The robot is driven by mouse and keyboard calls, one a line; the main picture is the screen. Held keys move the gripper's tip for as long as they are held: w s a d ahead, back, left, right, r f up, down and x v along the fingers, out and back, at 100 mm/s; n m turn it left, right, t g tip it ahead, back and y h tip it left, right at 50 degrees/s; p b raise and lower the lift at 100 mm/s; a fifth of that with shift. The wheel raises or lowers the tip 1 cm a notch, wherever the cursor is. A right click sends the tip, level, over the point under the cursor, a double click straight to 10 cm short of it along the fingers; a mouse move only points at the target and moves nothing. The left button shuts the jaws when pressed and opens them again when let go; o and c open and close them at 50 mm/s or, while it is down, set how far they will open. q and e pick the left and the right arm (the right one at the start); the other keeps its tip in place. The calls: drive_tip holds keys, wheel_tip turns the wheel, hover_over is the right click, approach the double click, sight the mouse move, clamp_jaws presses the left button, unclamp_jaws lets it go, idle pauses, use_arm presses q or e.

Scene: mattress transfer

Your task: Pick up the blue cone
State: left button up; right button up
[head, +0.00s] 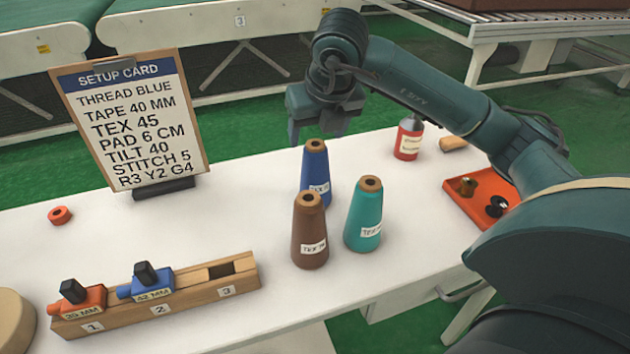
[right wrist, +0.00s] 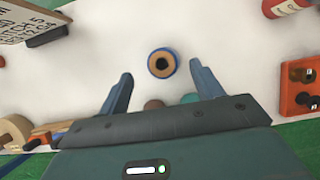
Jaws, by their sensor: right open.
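The blue cone (head: 317,168) stands upright on the white table, behind a brown cone (head: 309,232) and a teal cone (head: 363,215). The brown cone hides part of its lower front. In the right wrist view the blue cone (right wrist: 162,63) is seen from above, ahead of and between the fingertips. My right gripper (head: 318,130) is above the blue cone, pointing down. In the right wrist view the right gripper (right wrist: 160,78) is open and empty, with a finger on each side. My left gripper is not in view.
A setup card (head: 130,120) stands at the back left. A wooden rack (head: 190,295) holds orange and blue tools at the front left. A red bottle (head: 408,138) and an orange tray (head: 470,207) are to the right. An orange ring (head: 60,215) lies at left.

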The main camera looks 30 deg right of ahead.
sight(314, 152)
drive_tip(key=shift+x, duration=3.45)
drive_tip(key=shift+s, duration=0.1)
drive_tip(key=shift+c, duration=0.5)
drive_tip(key=shift+d, duration=0.1)
clamp_jaws()
